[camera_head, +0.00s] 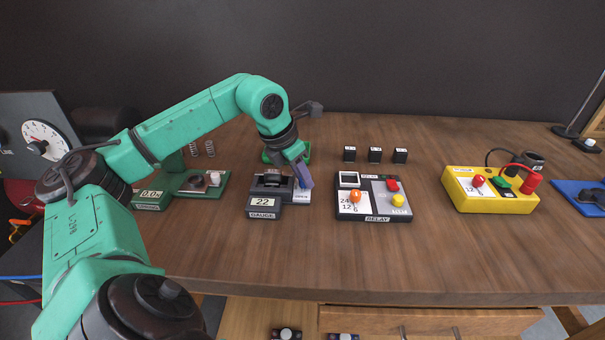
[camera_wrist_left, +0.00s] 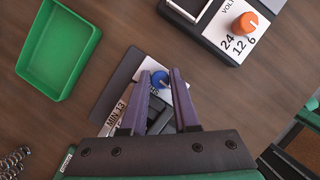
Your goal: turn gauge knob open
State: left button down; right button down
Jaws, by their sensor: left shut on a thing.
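The gauge (camera_head: 264,210) is a dark box on the wooden table with a display reading 22 and a GAUGE label. My left gripper (camera_head: 306,184) points down over the white panel at its right side, where it hides the knob in the head view. In the left wrist view the blue gauge knob (camera_wrist_left: 159,79) sits on the white panel between the fingertips of my left gripper (camera_wrist_left: 160,76). The purple fingers are shut on the knob. A label reading MIN 13 (camera_wrist_left: 115,117) shows partly beside the left finger. My right gripper is out of view.
A relay box (camera_head: 372,208) with orange, red and yellow controls stands right of the gauge. A green device (camera_head: 150,203) stands to the left. A green tray (camera_wrist_left: 58,45) lies behind. A yellow box (camera_head: 485,205) is farther right. The table front is clear.

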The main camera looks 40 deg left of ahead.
pick_arm(q)
jog(key=shift+n, duration=0.5)
jog(key=c, duration=0.9)
grip_release()
jog(key=shift+s+r, duration=0.1)
jog(key=shift+r, duration=0.25)
jog(key=p+v, duration=0.2)
jog(key=v, duration=1.2)
jog(key=shift+s+d+f, duration=0.1)
jog(key=shift+s+d, duration=0.1)
